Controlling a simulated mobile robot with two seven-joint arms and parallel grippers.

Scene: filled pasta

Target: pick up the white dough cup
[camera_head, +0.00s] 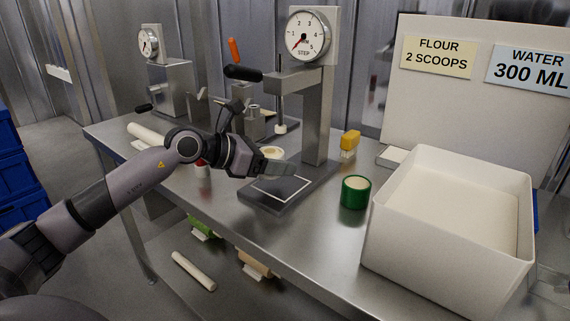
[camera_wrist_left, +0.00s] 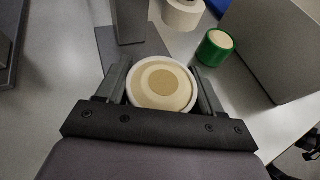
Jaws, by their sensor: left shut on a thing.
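My left gripper (camera_head: 284,171) is shut on the white dough cup (camera_wrist_left: 162,84), which sits between its two fingers in the left wrist view. The cup is a white round rim around pale dough, seen from above. In the head view only a pale top part of the cup (camera_head: 272,152) shows behind the gripper, beside the press plate (camera_head: 262,204). Whether the cup touches the surface below is hard to tell. My right gripper is not in view.
A press with a dial (camera_head: 313,33) rises behind the gripper. A green cup (camera_head: 355,193) stands to the right, with a large white bin (camera_head: 405,235) beyond it. A yellow-topped item (camera_head: 349,142) is near the press.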

